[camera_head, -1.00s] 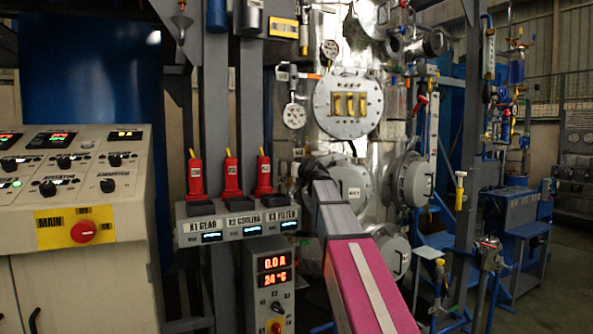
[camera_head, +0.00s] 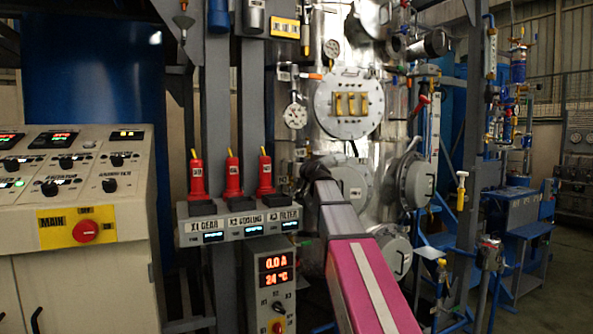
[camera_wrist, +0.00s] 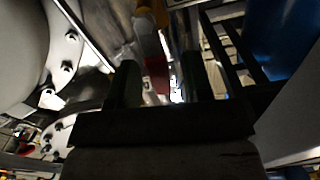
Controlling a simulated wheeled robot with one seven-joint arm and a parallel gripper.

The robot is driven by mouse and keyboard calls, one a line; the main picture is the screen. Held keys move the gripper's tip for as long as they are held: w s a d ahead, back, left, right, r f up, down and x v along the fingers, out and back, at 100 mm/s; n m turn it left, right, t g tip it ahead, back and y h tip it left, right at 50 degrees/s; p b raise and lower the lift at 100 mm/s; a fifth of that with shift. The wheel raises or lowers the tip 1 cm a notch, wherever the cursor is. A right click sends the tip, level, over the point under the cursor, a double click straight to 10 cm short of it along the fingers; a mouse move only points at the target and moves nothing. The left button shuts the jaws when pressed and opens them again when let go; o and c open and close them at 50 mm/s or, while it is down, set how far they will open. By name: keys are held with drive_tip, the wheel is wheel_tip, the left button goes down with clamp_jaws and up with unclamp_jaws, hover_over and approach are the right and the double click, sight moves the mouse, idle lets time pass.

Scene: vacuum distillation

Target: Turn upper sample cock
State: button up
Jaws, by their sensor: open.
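I cannot tell for certain which fitting is the upper sample cock. In the head view, a T-shaped valve with a white top and yellow body (camera_head: 461,190) stands right of the silver vessel (camera_head: 392,128), and a red-handled fitting (camera_head: 420,104) is above and left of it. My arm reaches toward the vessel's lower flanges; its dark end hides the fingertips there. In the wrist view my gripper (camera_wrist: 158,80) is open, its two dark fingers apart. A red and yellow part (camera_wrist: 154,72) shows between or beyond them; contact cannot be told.
A control console (camera_head: 80,195) with a red main switch stands at the left. Red plugs sit over a labelled panel (camera_head: 240,226) close beside my arm. Round flanges (camera_head: 412,183) project from the vessel. Blue steps and framing (camera_head: 525,230) stand at the right.

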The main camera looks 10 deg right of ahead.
drive_tip(key=v, duration=1)
drive_tip(key=shift+s, duration=0.2)
